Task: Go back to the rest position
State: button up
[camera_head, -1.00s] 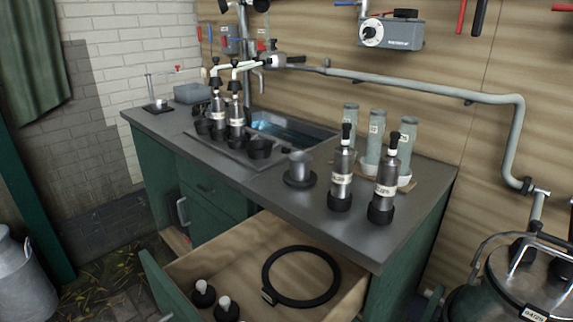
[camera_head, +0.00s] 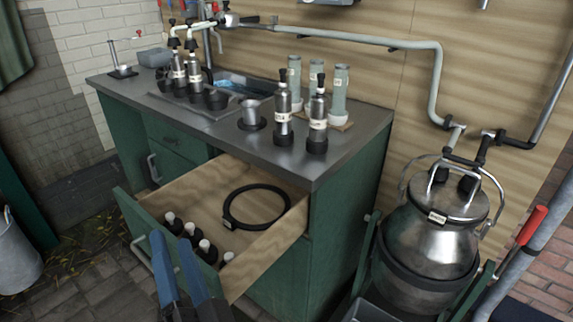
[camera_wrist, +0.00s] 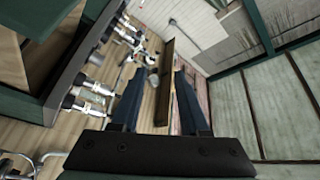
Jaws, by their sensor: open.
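My gripper (camera_head: 183,268) shows at the bottom of the head view, with two blue fingers apart and nothing between them. It is in front of the open drawer (camera_head: 171,195) of the green cabinet. In the wrist view my gripper (camera_wrist: 158,103) is also open and empty, its fingers spread against a tilted background of the cabinet side, wall and ceiling. No object touches the fingers in either view.
The open drawer holds a black ring (camera_head: 230,216) and several dark bottles with pale tops (camera_head: 204,246). The grey counter (camera_head: 325,165) bears metal bottles and cups. A metal milk churn (camera_head: 432,238) stands at right.

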jog(key=w+d+r+n+t+h, duration=0.1)
jog(key=d+r+n+t, duration=0.15)
jog(key=r, duration=0.65)
jog(key=w+d+r+n+t+h, duration=0.1)
jog(key=d+r+n+t, duration=0.15)
jog(key=r, duration=0.55)
jog(key=s+d+r+t+h, duration=0.25)
jog(key=d+r+h, duration=0.2)
jog(key=r, duration=0.45)
jog(key=s+d+r+t+h, duration=0.2)
jog(key=s+d+r+h, duration=0.25)
jog(key=r, duration=0.45)
notch_tip(320, 180, up, 24)
jog(key=y+p, duration=0.1)
jog(key=p, duration=2.4)
jog(key=shift+w, duration=0.4)
